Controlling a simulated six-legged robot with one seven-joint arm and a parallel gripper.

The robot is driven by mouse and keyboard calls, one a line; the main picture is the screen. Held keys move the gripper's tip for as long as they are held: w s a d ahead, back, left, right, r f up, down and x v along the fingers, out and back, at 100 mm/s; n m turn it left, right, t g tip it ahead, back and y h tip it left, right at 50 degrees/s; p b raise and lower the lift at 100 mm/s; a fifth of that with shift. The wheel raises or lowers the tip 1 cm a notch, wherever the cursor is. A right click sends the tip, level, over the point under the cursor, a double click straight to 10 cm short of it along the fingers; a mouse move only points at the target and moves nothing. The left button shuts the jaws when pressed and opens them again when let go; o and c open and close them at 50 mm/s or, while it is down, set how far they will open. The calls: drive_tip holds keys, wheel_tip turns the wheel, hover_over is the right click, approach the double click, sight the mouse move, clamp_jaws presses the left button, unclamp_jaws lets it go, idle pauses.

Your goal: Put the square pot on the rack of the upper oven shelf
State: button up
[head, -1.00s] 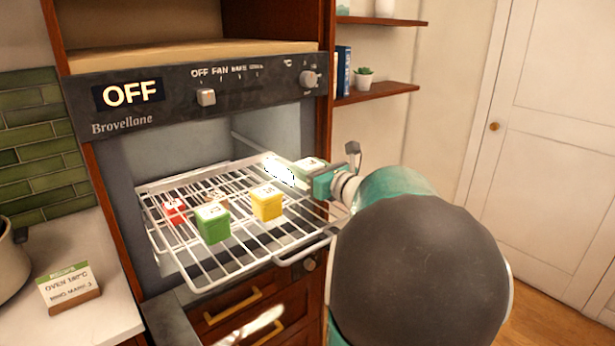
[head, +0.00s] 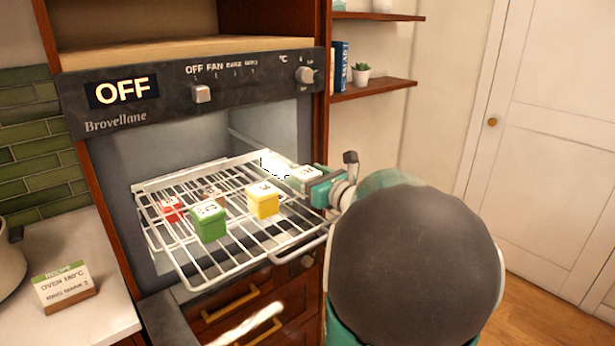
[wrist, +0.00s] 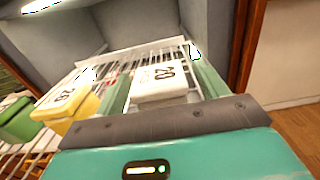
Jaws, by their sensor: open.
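A square white box-shaped pot (head: 306,173) with a label on top is at the right side of the wire rack (head: 237,262), which is pulled out of the oven. In the wrist view the white pot (wrist: 158,86) reads "20" and lies between my gripper's two green fingers. My gripper (head: 302,182) is open around it, reaching in from the right. Its fingers (wrist: 160,78) stand on either side of the pot, with narrow gaps. The pot's underside is hidden, so its contact with the rack is hard to tell.
On the rack stand a yellow box (head: 263,201), a green box (head: 209,223), a red box (head: 171,208) and a partly hidden brown one (head: 213,195). The oven panel (head: 124,90) reads OFF. A recipe card (head: 66,287) stands on the left counter.

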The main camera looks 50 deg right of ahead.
drive_tip(key=s+a, duration=0.1)
drive_tip(key=s, duration=1.1)
drive_tip(key=shift+a, duration=0.15)
idle(0.7)
